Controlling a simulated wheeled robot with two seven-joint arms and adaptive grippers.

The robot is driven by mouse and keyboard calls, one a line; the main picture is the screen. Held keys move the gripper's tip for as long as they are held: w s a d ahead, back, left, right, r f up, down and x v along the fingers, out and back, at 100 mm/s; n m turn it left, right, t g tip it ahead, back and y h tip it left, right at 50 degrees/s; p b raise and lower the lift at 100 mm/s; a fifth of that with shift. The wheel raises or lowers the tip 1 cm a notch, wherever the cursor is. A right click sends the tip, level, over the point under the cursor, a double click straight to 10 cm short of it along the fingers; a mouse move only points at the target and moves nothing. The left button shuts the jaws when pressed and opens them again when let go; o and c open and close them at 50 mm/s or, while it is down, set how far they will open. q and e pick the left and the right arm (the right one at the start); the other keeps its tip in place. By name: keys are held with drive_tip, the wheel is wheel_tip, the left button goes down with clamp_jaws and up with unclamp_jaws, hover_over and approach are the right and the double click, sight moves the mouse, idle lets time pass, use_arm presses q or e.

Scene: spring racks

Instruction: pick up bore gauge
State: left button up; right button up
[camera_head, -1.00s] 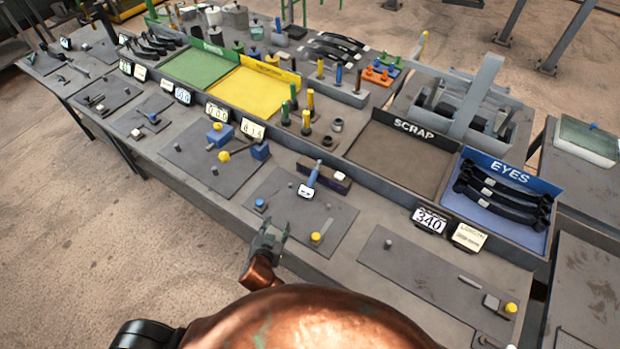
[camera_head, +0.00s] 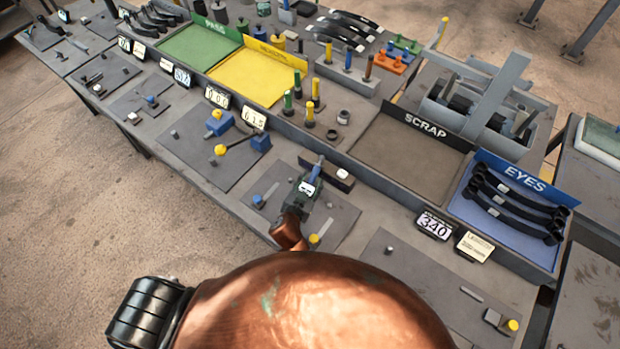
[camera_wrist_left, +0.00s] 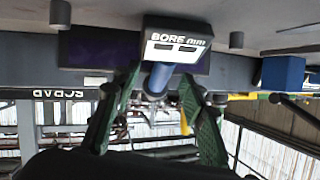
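The bore gauge (camera_head: 317,169) has a blue handle and a small pale display, and is at the dark mat in the front middle of the bench. In the left wrist view its dark head (camera_wrist_left: 178,35) reads "BORE mm", with the blue stem (camera_wrist_left: 158,78) below it. My left gripper (camera_head: 300,196) is at the gauge, partly overlapping it in the head view. In the left wrist view its two green fingers (camera_wrist_left: 155,90) stand apart on either side of the blue stem, with gaps visible, so it is open. My right gripper is out of view.
A dark block (camera_head: 328,172) lies right behind the gauge. The SCRAP tray (camera_head: 405,160) and blue EYES tray (camera_head: 480,215) are to the right. A yellow knob (camera_head: 314,239) and a small blue part (camera_head: 258,201) are on the same mat.

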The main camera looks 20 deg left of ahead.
sight(314, 175)
use_arm(q)
drive_tip(key=shift+w+f, duration=0.25)
drive_tip(key=shift+w, duration=0.45)
drive_tip(key=shift+w+f, duration=0.15)
drive_tip(key=shift+w, duration=0.3)
drive_tip(key=c, duration=0.7)
clamp_jaws()
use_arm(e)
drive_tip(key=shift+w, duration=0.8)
